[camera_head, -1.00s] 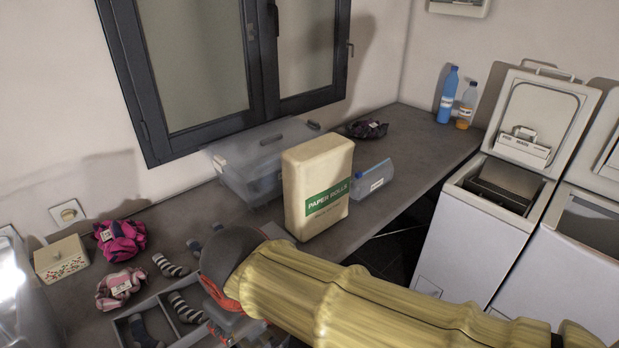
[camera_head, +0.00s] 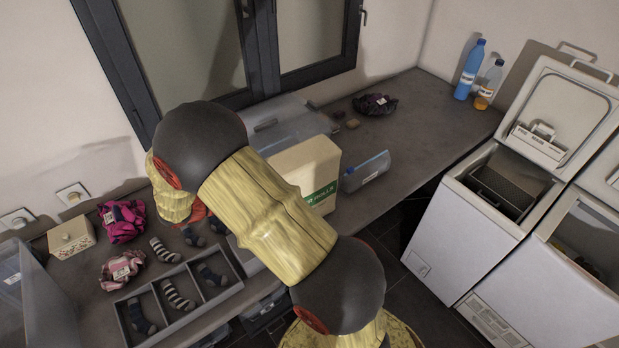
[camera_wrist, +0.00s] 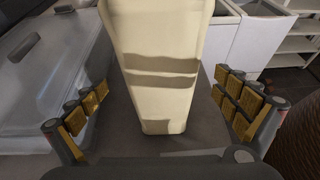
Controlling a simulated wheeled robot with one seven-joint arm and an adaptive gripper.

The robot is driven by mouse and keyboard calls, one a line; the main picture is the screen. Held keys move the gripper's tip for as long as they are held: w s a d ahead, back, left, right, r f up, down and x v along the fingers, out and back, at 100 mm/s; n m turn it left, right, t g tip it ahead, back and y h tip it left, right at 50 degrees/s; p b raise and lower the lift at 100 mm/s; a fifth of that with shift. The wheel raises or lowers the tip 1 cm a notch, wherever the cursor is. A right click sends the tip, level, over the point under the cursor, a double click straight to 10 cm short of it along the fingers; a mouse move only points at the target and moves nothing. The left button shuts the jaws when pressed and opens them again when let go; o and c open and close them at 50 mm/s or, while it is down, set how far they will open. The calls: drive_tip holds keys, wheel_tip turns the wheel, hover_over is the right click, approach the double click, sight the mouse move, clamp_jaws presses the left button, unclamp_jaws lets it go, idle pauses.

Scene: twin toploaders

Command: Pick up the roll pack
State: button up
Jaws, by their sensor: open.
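The roll pack (camera_head: 318,165) is a tall cream block with a green label reading "ROLLS". It stands upright on the counter, its lower left part hidden behind my arm in the head view. In the wrist view the roll pack (camera_wrist: 158,65) stands straight ahead. My gripper (camera_wrist: 157,115) is open, with one finger to the left of the pack and one to the right. There is a gap on both sides, and neither finger appears to touch it. The head view hides my gripper behind my arm.
A lidded clear bin (camera_head: 290,122) stands close behind the pack. A clear pouch (camera_head: 366,171) is just right of it. A divided sock tray (camera_head: 236,290) lies at the front left. Bottles (camera_head: 470,70) stand at the far right of the counter (camera_head: 430,110), and toploaders (camera_head: 470,225) stand to the right.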

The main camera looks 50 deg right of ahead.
sight(304, 188)
drive_tip(key=x, duration=0.9)
drive_tip(key=shift+r, duration=0.2)
drive_tip(key=shift+s, duration=0.1)
drive_tip(key=shift+c, duration=1.1)
